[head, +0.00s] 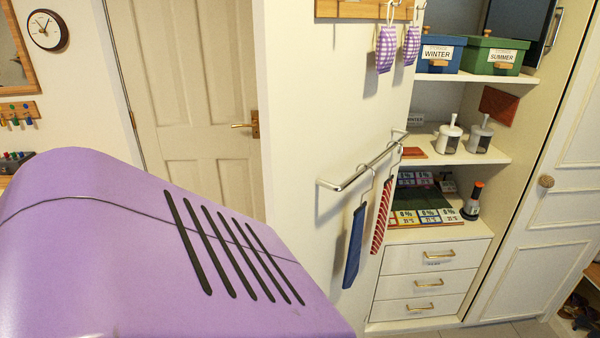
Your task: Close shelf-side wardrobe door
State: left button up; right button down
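The white panelled wardrobe door (545,245) stands at the right, beside the open shelves. Its round knob (547,181) is near its shelf-side edge. A thin dark line runs along that edge. I cannot tell from this view whether the door is fully shut or ajar. Its right part runs out of the picture. Neither gripper shows in the head view.
White shelves (478,147) hold boxes and jars above three drawers (428,284). A metal rail (350,178) with hanging ties juts from the wall. Shoes (580,312) show at the lower right. A panelled room door (195,90) stands left.

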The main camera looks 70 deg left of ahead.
aim_at(325, 111)
jog(key=k+j, duration=0.15)
jog(key=j, duration=0.2)
jog(key=k+j+u, duration=0.15)
jog(key=j, duration=0.15)
jog(key=k+j, duration=0.15)
jog(key=j, duration=0.75)
jog(key=k+j+u, duration=0.15)
jog(key=j, duration=0.4)
